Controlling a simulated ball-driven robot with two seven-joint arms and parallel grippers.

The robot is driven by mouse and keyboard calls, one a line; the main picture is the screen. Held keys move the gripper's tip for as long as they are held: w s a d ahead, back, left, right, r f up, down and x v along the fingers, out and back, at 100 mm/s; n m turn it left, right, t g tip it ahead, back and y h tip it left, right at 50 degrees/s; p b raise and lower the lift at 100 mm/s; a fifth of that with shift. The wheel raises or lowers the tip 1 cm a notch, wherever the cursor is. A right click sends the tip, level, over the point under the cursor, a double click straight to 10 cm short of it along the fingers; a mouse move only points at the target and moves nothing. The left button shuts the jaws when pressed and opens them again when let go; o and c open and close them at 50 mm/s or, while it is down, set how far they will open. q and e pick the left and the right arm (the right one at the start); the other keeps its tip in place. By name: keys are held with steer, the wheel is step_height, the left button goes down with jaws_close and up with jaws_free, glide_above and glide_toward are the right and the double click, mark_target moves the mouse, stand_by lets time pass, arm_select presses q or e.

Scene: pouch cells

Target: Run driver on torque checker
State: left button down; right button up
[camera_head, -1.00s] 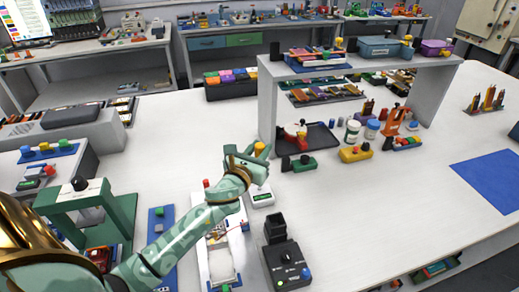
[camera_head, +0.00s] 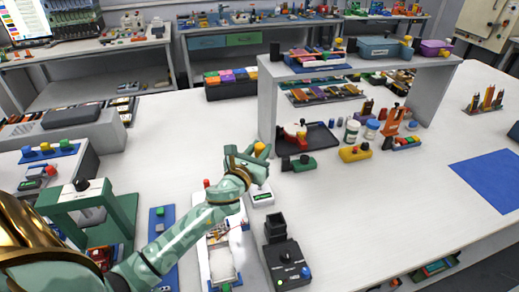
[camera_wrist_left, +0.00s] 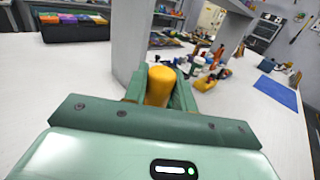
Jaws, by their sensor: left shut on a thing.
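My left gripper (camera_head: 254,163) is shut on the driver, whose yellow handle (camera_head: 259,147) sticks up between the fingers. In the left wrist view the yellow handle (camera_wrist_left: 160,86) stands between the green fingers; the driver's lower part is hidden. The torque checker, which I take to be the small white device with a green display (camera_head: 262,197), sits on the white table just below the gripper in the head view. The gripper partly covers it. I cannot tell whether the driver touches it. My right gripper is not in view.
A black box-shaped device with knobs (camera_head: 287,266) stands in front of the checker. A white tray (camera_head: 218,258) and a green press-like stand (camera_head: 120,212) are to the left. A grey shelf (camera_head: 268,105) stands behind. The table on the right is clear around a blue mat (camera_head: 490,180).

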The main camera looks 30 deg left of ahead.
arm_select(q)
steer(key=shift+f+b, duration=0.35)
steer(key=shift+f, duration=0.1)
stand_by(0.7)
steer(key=shift+s+f, duration=0.1)
stand_by(0.7)
steer(key=shift+p, duration=0.3)
step_height(320, 180, up, 7)
steer(key=p, duration=0.7)
steer(key=shift+r, duration=0.2)
steer(key=shift+f, duration=0.1)
